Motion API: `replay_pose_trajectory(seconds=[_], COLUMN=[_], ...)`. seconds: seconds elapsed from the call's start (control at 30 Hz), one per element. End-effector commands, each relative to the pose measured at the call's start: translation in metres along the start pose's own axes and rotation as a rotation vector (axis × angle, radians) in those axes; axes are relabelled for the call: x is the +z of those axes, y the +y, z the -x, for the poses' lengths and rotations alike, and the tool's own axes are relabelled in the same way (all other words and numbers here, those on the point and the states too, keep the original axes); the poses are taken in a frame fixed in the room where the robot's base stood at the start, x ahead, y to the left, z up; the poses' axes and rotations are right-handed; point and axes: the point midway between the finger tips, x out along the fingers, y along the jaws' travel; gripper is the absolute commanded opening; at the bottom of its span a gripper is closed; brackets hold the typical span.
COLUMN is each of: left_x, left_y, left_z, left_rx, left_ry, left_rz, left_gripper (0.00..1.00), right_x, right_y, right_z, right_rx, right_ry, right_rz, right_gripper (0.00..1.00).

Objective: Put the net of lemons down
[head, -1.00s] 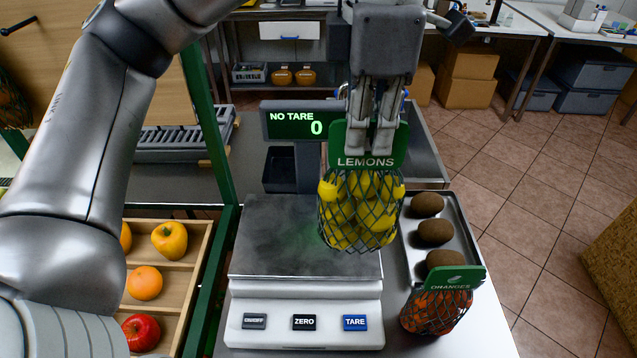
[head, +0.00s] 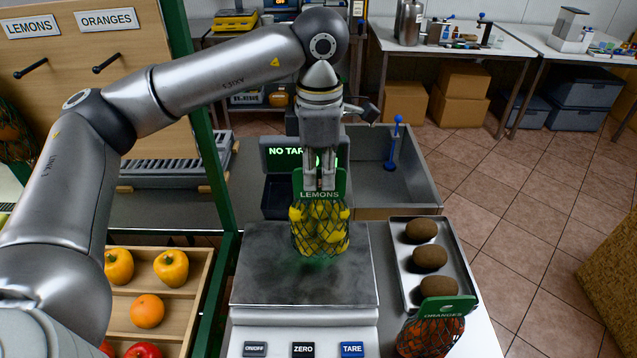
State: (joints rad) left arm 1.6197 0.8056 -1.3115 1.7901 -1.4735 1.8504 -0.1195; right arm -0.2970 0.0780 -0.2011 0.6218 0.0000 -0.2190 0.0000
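The net of lemons (head: 319,230) hangs upright from its green card marked LEMONS, over the scale's grey weighing plate (head: 270,280). My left gripper (head: 319,184) is shut on the card, above the lemons. The net's bottom is at or just above the back half of the plate; I cannot tell whether it touches. My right gripper is not in view.
A metal tray with several kiwis (head: 429,258) stands right of the scale, with a net of oranges (head: 430,335) in front of it. A wooden crate (head: 190,290) with peppers, an orange and apples is at left. Two wall pegs sit under LEMONS and ORANGES signs (head: 107,19).

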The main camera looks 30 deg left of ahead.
Motion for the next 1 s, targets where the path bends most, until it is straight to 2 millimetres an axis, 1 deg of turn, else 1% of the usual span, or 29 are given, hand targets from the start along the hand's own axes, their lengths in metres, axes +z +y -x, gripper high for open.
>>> replay_pose_trajectory(seconds=[0.03,0.13,0.27,0.53,0.67,0.7,0.87,1.0], left_x=[-0.002,-0.002,-0.001,-0.001,-0.001,-0.001,-0.001,-0.001], left_y=[0.002,0.002,0.002,0.002,0.002,0.001,0.001,0.001], left_z=[-0.004,-0.017,-0.028,-0.031,-0.035,-0.035,-0.034,-0.034], left_rx=[-0.001,-0.001,0.000,0.002,0.001,0.000,0.000,0.000], left_ry=[0.001,0.001,-0.001,-0.002,-0.002,0.000,0.000,0.000], left_rz=[0.001,0.002,0.001,0.002,0.002,0.002,0.002,0.002], left_gripper=[0.00,0.00,0.00,0.00,0.00,0.06,0.27,0.27], right_x=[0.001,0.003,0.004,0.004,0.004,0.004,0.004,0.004], right_y=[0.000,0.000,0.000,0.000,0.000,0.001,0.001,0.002], right_z=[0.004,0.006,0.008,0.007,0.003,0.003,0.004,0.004], right_rx=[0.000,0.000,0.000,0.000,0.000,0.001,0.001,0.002], right_ry=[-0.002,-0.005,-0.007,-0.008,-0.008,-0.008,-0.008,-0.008], right_rz=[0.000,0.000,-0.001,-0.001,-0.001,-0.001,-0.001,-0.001], right_gripper=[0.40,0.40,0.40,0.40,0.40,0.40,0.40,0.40])
